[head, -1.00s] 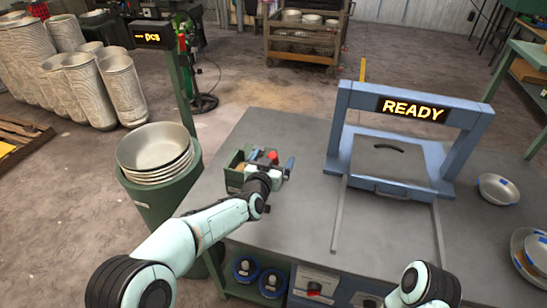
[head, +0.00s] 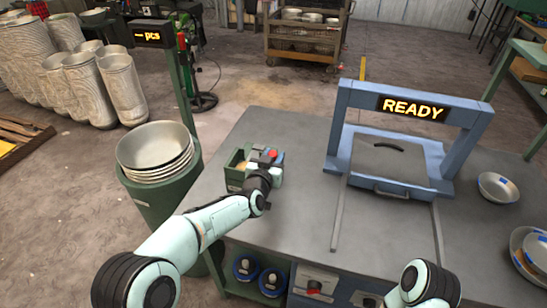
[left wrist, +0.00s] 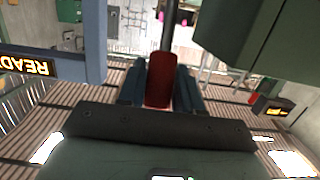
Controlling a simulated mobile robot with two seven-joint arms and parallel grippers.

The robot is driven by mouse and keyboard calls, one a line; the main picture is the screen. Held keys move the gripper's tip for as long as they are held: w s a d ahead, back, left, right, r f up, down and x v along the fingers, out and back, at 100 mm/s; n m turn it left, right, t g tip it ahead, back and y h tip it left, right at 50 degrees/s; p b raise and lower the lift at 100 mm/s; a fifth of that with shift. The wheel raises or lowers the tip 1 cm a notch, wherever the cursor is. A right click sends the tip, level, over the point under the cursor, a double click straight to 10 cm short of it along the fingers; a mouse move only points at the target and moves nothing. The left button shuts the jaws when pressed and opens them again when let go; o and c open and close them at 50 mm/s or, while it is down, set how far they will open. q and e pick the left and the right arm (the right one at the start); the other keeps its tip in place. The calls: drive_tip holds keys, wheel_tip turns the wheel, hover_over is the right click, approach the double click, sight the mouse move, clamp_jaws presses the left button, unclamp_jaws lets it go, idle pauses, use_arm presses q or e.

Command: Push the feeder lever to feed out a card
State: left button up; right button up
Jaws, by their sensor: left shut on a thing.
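The feeder (head: 237,168) is a small dark green box on the left part of the grey table. The red knob (head: 272,153) of its lever shows at its right side. My left gripper (head: 267,158) is over the feeder's right side, shut on the knob. In the left wrist view the red knob (left wrist: 161,80) sits between the two dark fingers, with a grey rod (left wrist: 168,30) running up from it. My gripper and wrist hide part of the feeder. No card can be made out clearly. My right gripper is out of view.
A blue press frame (head: 412,105) with a READY sign stands at the right of the table. A green bin (head: 160,200) of stacked bowls (head: 157,150) stands left of the table, below a pcs display (head: 153,35). Bowls lie at the far right. The table between feeder and press is clear.

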use_arm(q)
drive_tip(key=shift+w+d+r+p, duration=0.2)
drive_tip(key=shift+w+r+p, duration=0.15)
drive_tip(key=shift+w+p, duration=0.35)
drive_tip(key=shift+w+d+r, duration=0.1)
drive_tip(key=shift+w+d, duration=0.1)
drive_tip(key=shift+w, duration=0.35)
drive_tip(key=shift+w+p, duration=0.1)
drive_tip(key=shift+p, duration=0.2)
drive_tip(key=w+p, duration=0.1)
drive_tip(key=w+d+p, duration=0.1)
drive_tip(key=shift+w+r, duration=0.2)
drive_tip(key=shift+w, duration=0.15)
